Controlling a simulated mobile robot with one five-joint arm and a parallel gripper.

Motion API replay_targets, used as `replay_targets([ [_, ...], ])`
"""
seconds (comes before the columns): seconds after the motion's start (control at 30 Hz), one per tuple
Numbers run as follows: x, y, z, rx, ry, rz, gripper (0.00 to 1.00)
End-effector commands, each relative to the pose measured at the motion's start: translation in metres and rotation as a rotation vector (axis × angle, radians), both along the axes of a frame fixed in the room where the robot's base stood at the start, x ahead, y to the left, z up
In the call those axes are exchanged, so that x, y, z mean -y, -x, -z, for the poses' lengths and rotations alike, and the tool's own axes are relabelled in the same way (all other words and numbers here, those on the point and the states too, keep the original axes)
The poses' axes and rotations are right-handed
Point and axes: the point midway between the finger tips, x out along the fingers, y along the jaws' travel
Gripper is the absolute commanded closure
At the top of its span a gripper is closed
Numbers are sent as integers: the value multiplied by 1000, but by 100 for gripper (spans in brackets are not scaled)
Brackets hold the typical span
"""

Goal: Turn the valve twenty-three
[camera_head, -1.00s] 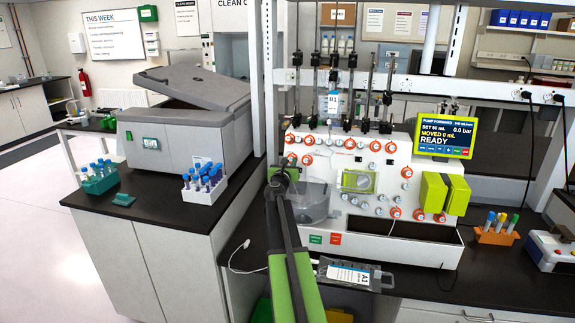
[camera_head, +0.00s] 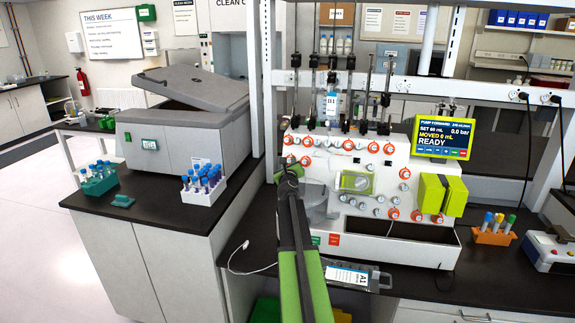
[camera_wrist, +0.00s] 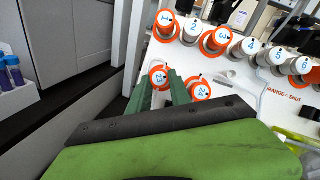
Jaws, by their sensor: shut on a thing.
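The valve twenty-three (camera_wrist: 158,77) is a round white knob with an orange collar in the wrist view. Its tilted label looks like 23. My gripper (camera_wrist: 164,84) has its two green fingers at this knob, one on each side, and is shut on it. The fingers cover part of the knob's lower side. In the head view my gripper (camera_head: 290,168) is at the left edge of the white valve panel (camera_head: 330,160), and the valve there is mostly hidden behind my arm.
An orange-collared valve marked 24 (camera_wrist: 199,90) sits close to the right of my fingers. Knobs 1 (camera_wrist: 165,19), 2 (camera_wrist: 190,28) and 3 (camera_wrist: 218,38) are above. A screen (camera_head: 443,138) reads READY.

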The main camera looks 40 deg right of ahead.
Motion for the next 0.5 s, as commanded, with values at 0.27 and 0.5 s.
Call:
replay_targets([
  [0.27, 4, 3, 1, -8, 2, 6, 100],
  [0.5, 3, 3, 1, -8, 2, 6, 64],
])
